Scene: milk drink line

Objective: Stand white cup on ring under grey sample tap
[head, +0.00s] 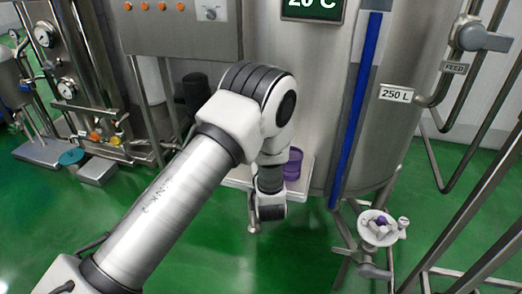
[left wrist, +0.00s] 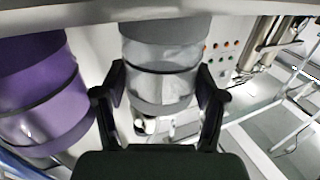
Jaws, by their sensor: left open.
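In the left wrist view, my left gripper (left wrist: 161,80) is open, with one finger on each side of a pale cylinder (left wrist: 158,85). It has a grey band, a whitish body and a dark stripe. It may be the white cup; I cannot tell whether the fingers touch it. In the head view my left arm hides this gripper and the pale cylinder. A small pale round fitting (head: 368,238) with a purple part stands low at the right. I cannot make out the grey sample tap or its ring for certain. My right gripper is not in view.
A purple cylinder (head: 293,165) stands on a pale shelf (head: 304,184) beside my left wrist; it is large at the left of the wrist view (left wrist: 40,90). A steel tank (head: 300,110) with a blue strip rises behind. Pipes flank it; green floor is open in front.

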